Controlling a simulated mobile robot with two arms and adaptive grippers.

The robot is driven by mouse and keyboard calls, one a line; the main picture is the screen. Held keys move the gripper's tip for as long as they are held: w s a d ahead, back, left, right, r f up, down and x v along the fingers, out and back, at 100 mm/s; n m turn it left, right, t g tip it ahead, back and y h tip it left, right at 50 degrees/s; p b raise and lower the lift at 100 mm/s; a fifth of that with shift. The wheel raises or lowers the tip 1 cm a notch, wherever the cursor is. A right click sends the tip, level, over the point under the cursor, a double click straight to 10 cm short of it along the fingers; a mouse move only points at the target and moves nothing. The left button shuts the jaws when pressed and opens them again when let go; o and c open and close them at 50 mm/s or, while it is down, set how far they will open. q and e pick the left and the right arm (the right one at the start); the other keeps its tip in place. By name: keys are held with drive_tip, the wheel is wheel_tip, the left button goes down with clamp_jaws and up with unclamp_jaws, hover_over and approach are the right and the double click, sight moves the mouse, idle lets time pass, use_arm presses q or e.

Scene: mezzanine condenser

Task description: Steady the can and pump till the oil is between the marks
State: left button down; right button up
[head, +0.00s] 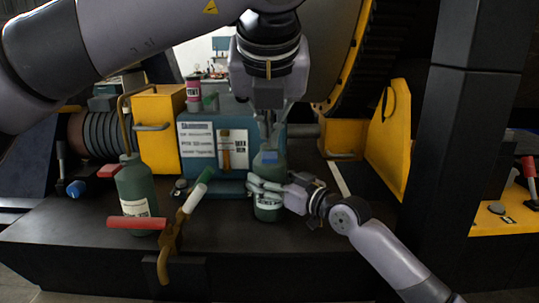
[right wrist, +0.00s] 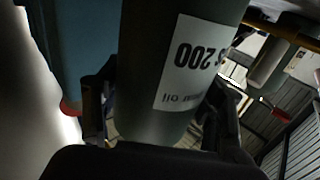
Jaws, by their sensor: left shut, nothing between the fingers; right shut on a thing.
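A green oil can (head: 268,206) with a pale label stands on the dark bench at the middle of the head view. My right gripper (head: 266,187) is shut around its body from the right; the can (right wrist: 165,85) fills the middle of the right wrist view between the fingers. My left gripper (head: 268,138) points straight down over the can's top, shut and empty. Whether its fingertips touch the top is unclear. Left of the can, a sight gauge (head: 225,150) with an amber column sits on the blue-green housing. Its marks are too small to read against the oil.
A second green can (head: 133,188) with a curved spout stands at the left. A red-handled lever (head: 137,222) and a brass lever (head: 170,243) are at the front edge. Yellow blocks (head: 159,130) and a dark post (head: 455,130) flank the housing.

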idle(0.4)
drive_tip(key=o, duration=2)
drive_tip(key=shift+o, duration=0.2)
